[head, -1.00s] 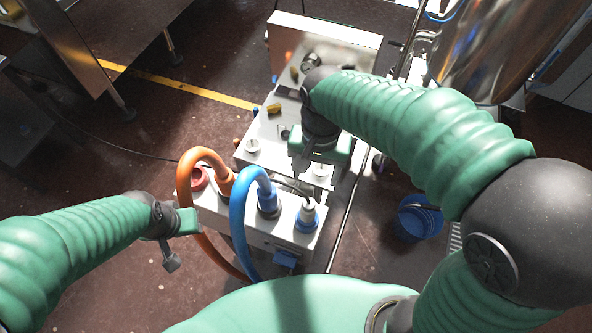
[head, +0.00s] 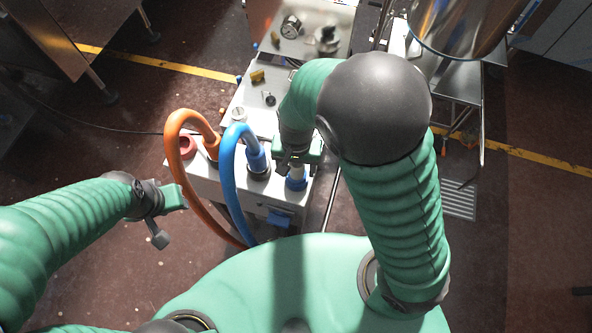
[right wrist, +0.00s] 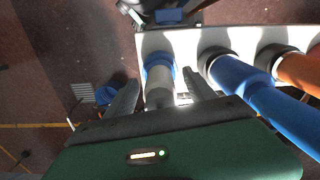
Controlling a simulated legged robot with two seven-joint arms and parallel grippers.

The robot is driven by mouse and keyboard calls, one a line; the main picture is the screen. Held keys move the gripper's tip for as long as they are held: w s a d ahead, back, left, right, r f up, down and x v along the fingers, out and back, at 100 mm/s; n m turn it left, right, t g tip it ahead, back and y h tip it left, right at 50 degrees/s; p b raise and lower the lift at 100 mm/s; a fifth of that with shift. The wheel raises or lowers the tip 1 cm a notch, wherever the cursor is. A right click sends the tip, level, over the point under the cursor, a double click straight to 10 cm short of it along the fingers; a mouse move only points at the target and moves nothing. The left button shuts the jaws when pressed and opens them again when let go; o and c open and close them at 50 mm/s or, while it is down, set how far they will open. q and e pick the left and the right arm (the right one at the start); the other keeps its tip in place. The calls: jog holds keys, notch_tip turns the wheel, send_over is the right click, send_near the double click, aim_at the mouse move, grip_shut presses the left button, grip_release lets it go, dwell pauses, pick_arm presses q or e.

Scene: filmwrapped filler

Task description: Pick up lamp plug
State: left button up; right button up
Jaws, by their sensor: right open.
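The lamp plug, a pale grey plug with a blue collar (head: 296,181), stands in the front right socket of the white machine top (head: 208,186). In the right wrist view the plug (right wrist: 158,88) rises between the fingers. My right gripper (head: 290,162) is over the plug, and its open fingers (right wrist: 160,97) are on either side of it. I cannot tell whether either finger touches the plug. My left gripper (head: 168,215) is held to the left of the machine, clear of it; its jaw opening is unclear.
A blue hose (head: 228,175) and an orange hose (head: 185,117) arch up from sockets left of the plug. A red ring (head: 187,146) sits beside the orange hose. A shiny steel vessel (head: 462,22) stands at the back right. A blue bucket (right wrist: 106,94) is on the floor.

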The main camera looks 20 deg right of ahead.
jog(key=shift+w+f, duration=0.1)
jog(key=shift+w, duration=0.15)
jog(key=shift+w+d, duration=0.1)
jog(key=shift+d, duration=0.1)
jog(key=c, duration=1.2)
jog(key=shift+a, duration=0.1)
grip_shut()
